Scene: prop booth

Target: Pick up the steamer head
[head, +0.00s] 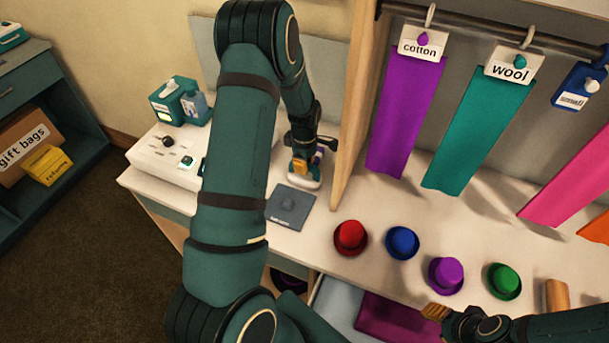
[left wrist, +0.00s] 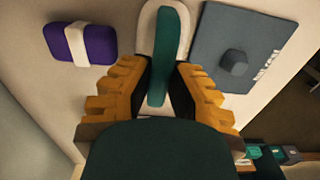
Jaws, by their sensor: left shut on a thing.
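The steamer head (left wrist: 166,40) has a teal handle on a white, rounded base. In the left wrist view its handle lies between the orange fingers of my left gripper (left wrist: 166,80), which is shut on it. In the head view the left gripper (head: 302,166) is at the counter beside the wooden partition, and the white base of the steamer head (head: 304,182) shows below the fingers. Whether the base touches the counter I cannot tell. My right gripper (head: 437,312) is at the lower right, away from the steamer head; its opening is unclear.
A dark grey pad (head: 290,208) with a knob lies close by. A purple block with a white band (left wrist: 82,44) lies on the other side. A white unit (head: 165,158), a wooden partition (head: 356,110), small hats (head: 350,237) and hanging cloths (head: 405,110) surround the area.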

